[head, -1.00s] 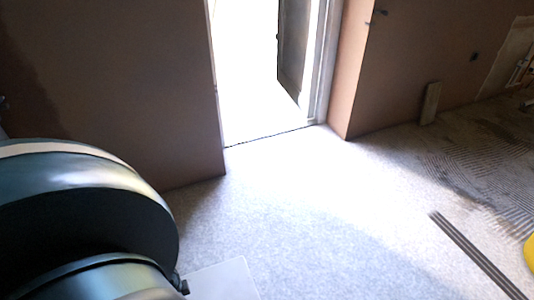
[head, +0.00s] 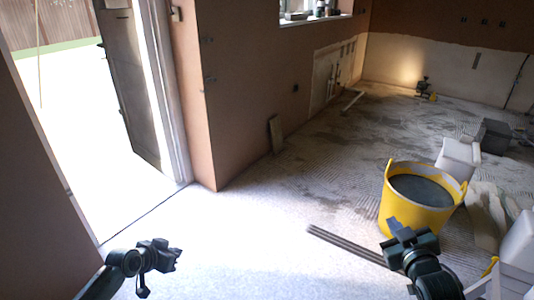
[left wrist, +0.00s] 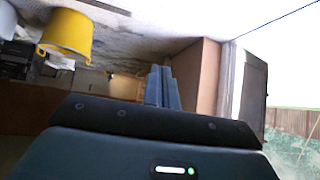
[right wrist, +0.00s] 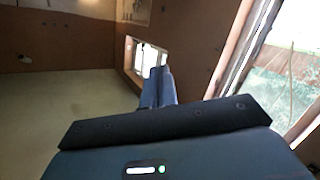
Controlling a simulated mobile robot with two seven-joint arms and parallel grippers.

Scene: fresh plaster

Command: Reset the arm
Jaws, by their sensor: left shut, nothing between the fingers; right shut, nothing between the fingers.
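My left gripper (head: 172,254) is at the lower left of the head view, in front of the doorway, over pale floor. In the left wrist view its two fingers (left wrist: 162,86) are together with nothing between them. My right gripper (head: 402,240) is at the lower right of the head view, in front of the yellow bucket. In the right wrist view its fingers (right wrist: 157,88) are together and empty. Both grippers look clear of any object, though the right one overlaps the bucket's lower edge in the head view.
A yellow bucket (head: 395,208) with dark contents stands at the right, beside white blocks (head: 458,157). A long dark strip (head: 345,246) lies on the floor. A door (head: 135,90) stands open at the left. Pale floor in the middle (head: 265,235) is clear.

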